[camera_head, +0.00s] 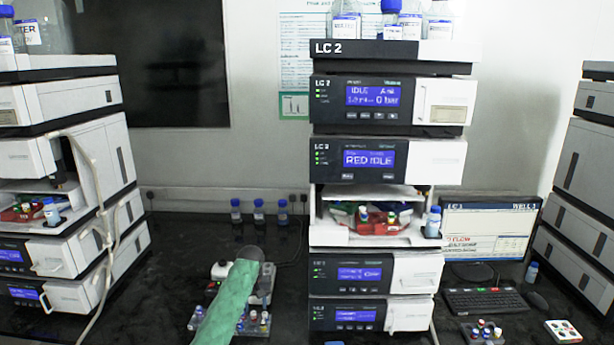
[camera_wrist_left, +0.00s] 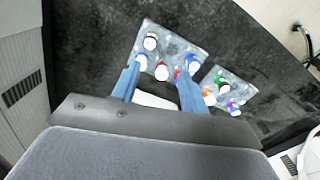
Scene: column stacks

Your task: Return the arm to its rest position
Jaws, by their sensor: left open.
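My left arm (camera_head: 228,306), in a green sleeve, reaches in from the bottom of the head view over the dark bench. Its dark end hides the fingers there. In the left wrist view my left gripper (camera_wrist_left: 158,72) shows two blue fingers spread apart. They are over or near a clear vial rack (camera_wrist_left: 170,38) with several capped vials. A white shape lies between the finger bases, partly hidden; I cannot tell what it is. No vial is visibly gripped. My right gripper is not in view.
The LC stack (camera_head: 390,160) stands right of my arm, its open bay holding vials. Another stack (camera_head: 75,160) stands left. A small vial rack (camera_head: 258,325) lies beside my arm. Blue-capped bottles (camera_head: 258,212) stand behind. A keyboard (camera_head: 485,301) and monitor (camera_head: 488,232) are at right.

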